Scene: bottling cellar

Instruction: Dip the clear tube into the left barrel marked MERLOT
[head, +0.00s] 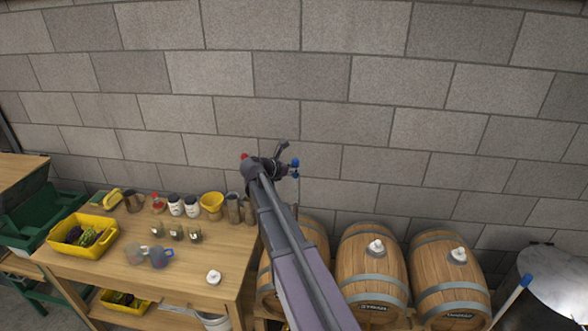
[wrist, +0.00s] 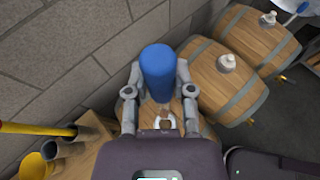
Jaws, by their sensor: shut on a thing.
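My gripper (head: 288,168) is shut on the blue grip of the clear tube (head: 295,163), raised above the barrels near the wall. In the wrist view the blue grip (wrist: 157,72) stands between both fingers. A thin length of tube hangs below it in the head view; its lower end is hard to make out. The left barrel (head: 316,236) lies below my gripper, partly behind my arm, which hides its label. In the wrist view its wood (wrist: 180,108) shows under the fingers, with a pale ring (wrist: 164,123) on top. I cannot tell whether the tube's tip is over the ring.
The middle barrel (head: 358,260) and right barrel (head: 437,268) carry white stoppers. A loose white stopper (head: 214,277) lies on the wooden table (head: 190,285), with jars, metal cups, a yellow bucket (head: 211,204) and a yellow crate (head: 67,247). A metal drum (head: 555,275) stands far right.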

